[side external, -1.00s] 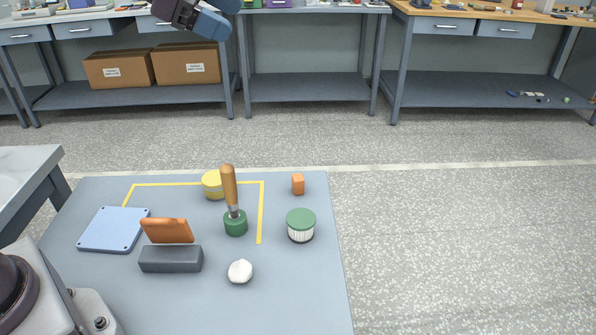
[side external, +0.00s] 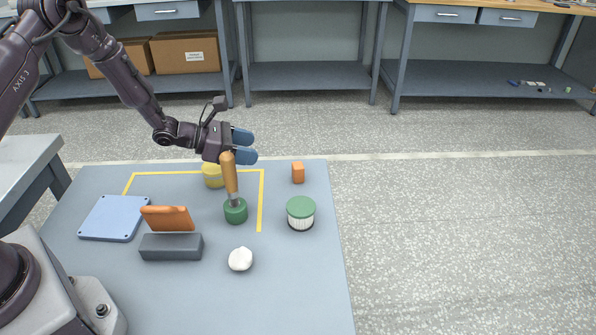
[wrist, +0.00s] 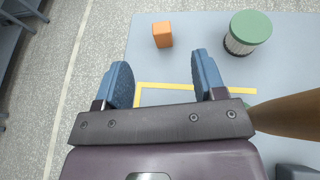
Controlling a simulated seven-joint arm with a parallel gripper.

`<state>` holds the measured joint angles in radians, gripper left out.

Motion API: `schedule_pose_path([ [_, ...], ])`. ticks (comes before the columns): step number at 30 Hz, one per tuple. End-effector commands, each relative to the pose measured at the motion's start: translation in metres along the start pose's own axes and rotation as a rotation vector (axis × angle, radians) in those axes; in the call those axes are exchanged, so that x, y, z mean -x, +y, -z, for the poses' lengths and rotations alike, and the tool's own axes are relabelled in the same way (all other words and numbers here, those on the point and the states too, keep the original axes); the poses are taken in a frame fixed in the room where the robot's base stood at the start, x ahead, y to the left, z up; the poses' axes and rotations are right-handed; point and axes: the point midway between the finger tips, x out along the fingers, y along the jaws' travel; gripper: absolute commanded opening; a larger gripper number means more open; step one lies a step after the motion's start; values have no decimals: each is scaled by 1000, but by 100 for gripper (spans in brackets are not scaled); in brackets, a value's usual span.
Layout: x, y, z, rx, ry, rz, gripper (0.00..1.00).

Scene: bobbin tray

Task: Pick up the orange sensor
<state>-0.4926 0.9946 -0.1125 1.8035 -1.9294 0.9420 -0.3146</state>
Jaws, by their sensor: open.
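A small orange block (side external: 297,173), which looks like the orange sensor, stands on the grey-blue mat near its far right edge. It also shows in the wrist view (wrist: 162,35), ahead of my fingertips and between their lines. My gripper (side external: 248,147) is open and empty, its two blue fingers above the mat to the left of the block. In the wrist view the fingers (wrist: 160,64) are spread apart. A larger orange slab (side external: 168,218) stands tilted at a dark grey block (side external: 171,246) on the left.
A wooden-handled tool (side external: 229,175) stands upright in a green base (side external: 235,211), close by my gripper. A green-lidded jar (side external: 300,213) is right of it. A yellow round item (side external: 212,175), white lump (side external: 240,259) and blue plate (side external: 114,217) also lie on the mat (side external: 300,285).

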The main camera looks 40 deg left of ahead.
Motion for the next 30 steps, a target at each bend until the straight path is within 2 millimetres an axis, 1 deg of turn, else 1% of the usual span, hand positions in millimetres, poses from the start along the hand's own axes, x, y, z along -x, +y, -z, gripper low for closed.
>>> schedule_pose_path([
  [1,-5,0,11,1,0,2,64],
  [3,-9,0,20,0,-1,0,64],
  [5,-13,0,24,-3,-1,1,64],
  [8,-26,0,25,-5,-2,4,64],
  [15,-70,0,24,-4,-2,3,64],
  [18,-82,0,24,-4,-1,2,64],
  [23,-91,0,25,-3,0,2,64],
  [30,-124,1,27,-5,-1,3,64],
])
